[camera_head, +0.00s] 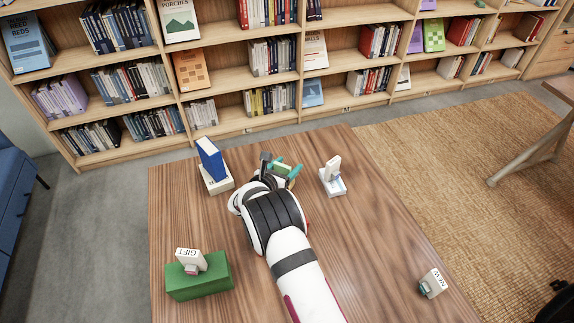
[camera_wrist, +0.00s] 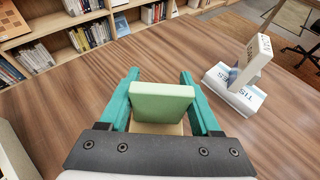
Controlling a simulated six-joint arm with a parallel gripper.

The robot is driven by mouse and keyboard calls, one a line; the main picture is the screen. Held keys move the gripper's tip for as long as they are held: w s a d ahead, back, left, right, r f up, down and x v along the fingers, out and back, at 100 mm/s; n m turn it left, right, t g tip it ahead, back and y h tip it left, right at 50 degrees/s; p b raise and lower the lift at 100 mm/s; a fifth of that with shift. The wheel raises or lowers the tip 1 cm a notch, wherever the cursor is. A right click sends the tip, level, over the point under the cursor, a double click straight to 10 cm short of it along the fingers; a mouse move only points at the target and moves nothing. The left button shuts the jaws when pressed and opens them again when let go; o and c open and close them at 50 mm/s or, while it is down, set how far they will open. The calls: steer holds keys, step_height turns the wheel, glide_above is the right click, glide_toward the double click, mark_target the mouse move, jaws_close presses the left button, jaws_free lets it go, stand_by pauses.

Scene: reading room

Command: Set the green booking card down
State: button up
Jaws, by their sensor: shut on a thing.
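The green booking card (camera_wrist: 162,103) is a pale green block between the two teal fingers of my gripper (camera_wrist: 160,76) in the wrist view. A cream part shows just below the green face. In the head view my gripper (camera_head: 281,169) is over the far part of the wooden table (camera_head: 330,245), with the green card (camera_head: 283,168) between its fingers. The fingers are shut on the card. I cannot tell whether the card's underside touches the table.
A blue book (camera_head: 209,158) stands on a white base left of my gripper. A white lettered base with an upright block (camera_head: 333,181) is to its right. A GIFT block (camera_head: 191,261) sits on a green box (camera_head: 205,284); a NEW block (camera_head: 432,284) stands front right. Table centre-right is clear.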

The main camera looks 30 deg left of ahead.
mark_target(281, 170)
steer(key=o, duration=1.4)
steer(key=shift+o, duration=0.2)
steer(key=shift+s+r, duration=0.15)
steer(key=v, duration=0.7)
steer(key=shift+s, duration=0.1)
steer(key=shift+r, duration=0.1)
